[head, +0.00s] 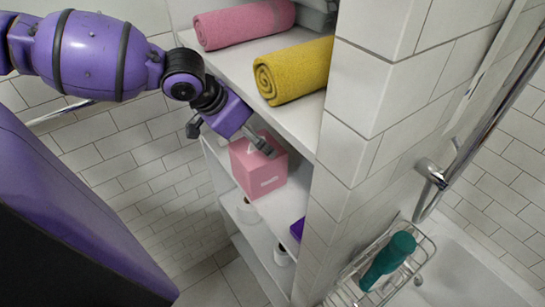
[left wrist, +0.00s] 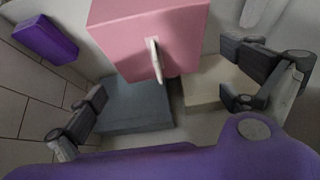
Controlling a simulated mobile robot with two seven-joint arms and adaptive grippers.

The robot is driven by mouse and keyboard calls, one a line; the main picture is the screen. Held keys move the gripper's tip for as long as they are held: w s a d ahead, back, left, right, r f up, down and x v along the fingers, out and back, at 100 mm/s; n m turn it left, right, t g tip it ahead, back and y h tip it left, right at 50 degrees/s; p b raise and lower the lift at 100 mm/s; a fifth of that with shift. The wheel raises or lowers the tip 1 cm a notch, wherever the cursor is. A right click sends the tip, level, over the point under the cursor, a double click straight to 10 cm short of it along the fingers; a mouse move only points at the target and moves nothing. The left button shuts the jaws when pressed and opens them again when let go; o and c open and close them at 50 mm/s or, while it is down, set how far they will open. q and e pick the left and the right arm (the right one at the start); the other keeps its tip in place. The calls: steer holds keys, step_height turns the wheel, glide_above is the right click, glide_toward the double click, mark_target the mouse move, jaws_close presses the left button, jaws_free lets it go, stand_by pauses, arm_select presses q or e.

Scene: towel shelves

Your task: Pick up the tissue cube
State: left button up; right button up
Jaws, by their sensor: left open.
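The pink tissue cube (head: 258,172) sits on a shelf of the tiled unit, below the board that bears the rolled towels. In the left wrist view the cube (left wrist: 140,25) is at top centre, with a white tissue (left wrist: 155,60) sticking out of it. My left gripper (head: 228,138) is open at the cube's upper side, one finger overlapping the cube's top in the head view. In the left wrist view its fingers (left wrist: 168,92) are spread wide with nothing held; the cube is ahead of them. Whether a finger touches the cube, I cannot tell. My right gripper does not show.
The upper shelf board (head: 300,125) bears a yellow towel (head: 295,70) and a pink towel (head: 243,24), close above my gripper. A purple item (head: 297,229) is right of the cube. A tiled wall (head: 350,120) borders the shelves. Grey (left wrist: 135,105) and cream (left wrist: 210,88) blocks lie beyond the fingers.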

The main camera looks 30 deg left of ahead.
arm_select(q)
step_height(320, 180, down, 2)
steer(key=shift+w+d+f+b, duration=0.1)
steer(key=shift+w+f+b, duration=0.1)
steer(key=shift+b, duration=0.3)
steer(key=b+x, duration=0.1)
steer(key=x, duration=0.3)
steer(key=shift+f, duration=0.25)
steer(key=shift+w+f, duration=0.1)
steer(key=c, duration=0.9)
steer(key=shift+c, duration=0.9)
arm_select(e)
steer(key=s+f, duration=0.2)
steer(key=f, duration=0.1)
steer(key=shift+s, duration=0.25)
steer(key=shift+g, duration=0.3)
